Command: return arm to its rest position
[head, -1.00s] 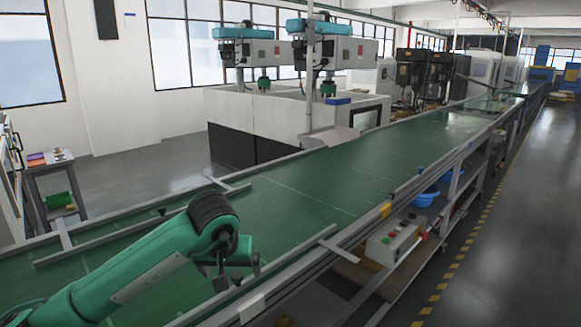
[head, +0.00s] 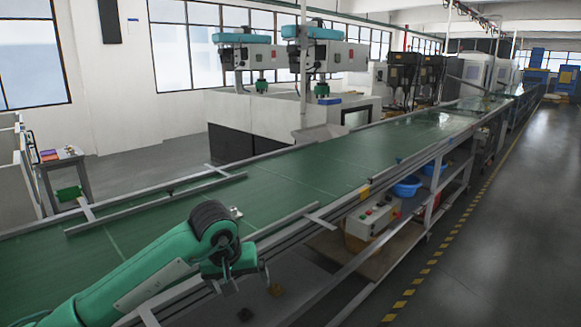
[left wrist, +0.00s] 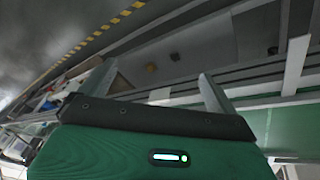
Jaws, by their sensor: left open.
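My left arm is green with a black joint and comes in from the lower left of the head view. Its gripper (head: 244,272) hangs at the near edge of the green conveyor (head: 290,180), by the side rail. In the left wrist view the two fingers (left wrist: 157,88) stand wide apart with nothing between them. Below them are the floor and conveyor frame bars. My right gripper is not in view.
The conveyor runs away to the upper right, with metal guide bars (head: 155,203) on it. A control box with buttons (head: 372,220) and blue bins (head: 407,187) sit along its near side. A small table (head: 62,160) stands at left. The aisle floor (head: 500,230) at right is clear.

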